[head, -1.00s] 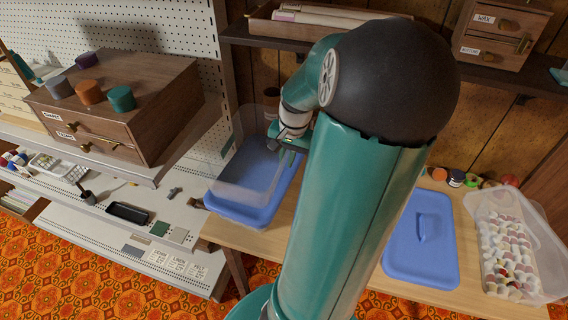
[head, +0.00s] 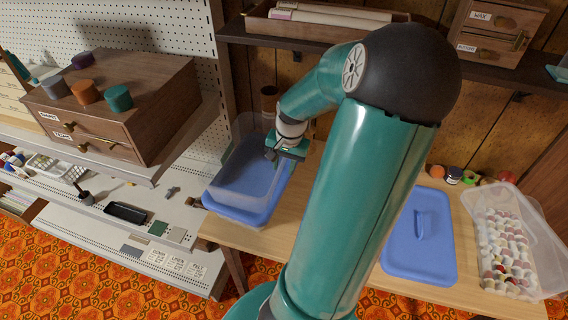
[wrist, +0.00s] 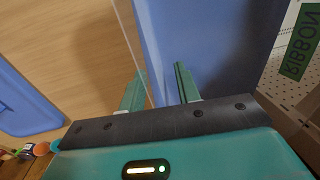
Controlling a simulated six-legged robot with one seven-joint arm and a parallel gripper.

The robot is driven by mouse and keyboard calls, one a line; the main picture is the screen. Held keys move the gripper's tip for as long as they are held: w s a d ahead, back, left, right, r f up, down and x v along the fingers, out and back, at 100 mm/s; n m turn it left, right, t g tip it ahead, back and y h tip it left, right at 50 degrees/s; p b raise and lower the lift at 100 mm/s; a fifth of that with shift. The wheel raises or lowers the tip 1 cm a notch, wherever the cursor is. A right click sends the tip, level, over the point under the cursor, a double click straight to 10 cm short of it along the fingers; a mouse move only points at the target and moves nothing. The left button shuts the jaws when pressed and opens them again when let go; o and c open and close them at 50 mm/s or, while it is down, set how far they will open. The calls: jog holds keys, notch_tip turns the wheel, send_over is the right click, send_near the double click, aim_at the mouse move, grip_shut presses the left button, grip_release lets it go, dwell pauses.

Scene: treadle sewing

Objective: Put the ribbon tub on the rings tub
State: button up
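The ribbon tub (head: 238,210) has clear walls and a blue bottom and stands at the left end of the wooden table. Its blue inside (wrist: 205,35) fills the middle of the wrist view, and a green RIBBON label shows upside down at the right. My gripper (wrist: 160,90) is at the tub's right wall, with a finger on each side of the thin wall edge. A gap shows between the fingers, so they look open. A clear tub of small white, red and yellow pieces (head: 505,240) stands at the table's right end; I cannot read a label on it.
A blue lid with a handle (head: 420,240) lies flat left of the filled tub. Several small coloured spools (head: 453,175) stand behind it. A dark shelf (head: 270,38) runs above the table. A wooden drawer unit (head: 115,115) stands at the left.

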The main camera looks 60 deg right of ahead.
notch_tip(320, 180, up, 12)
jog(key=s, duration=0.1)
jog(key=shift+s+d, duration=0.2)
dwell(0.4)
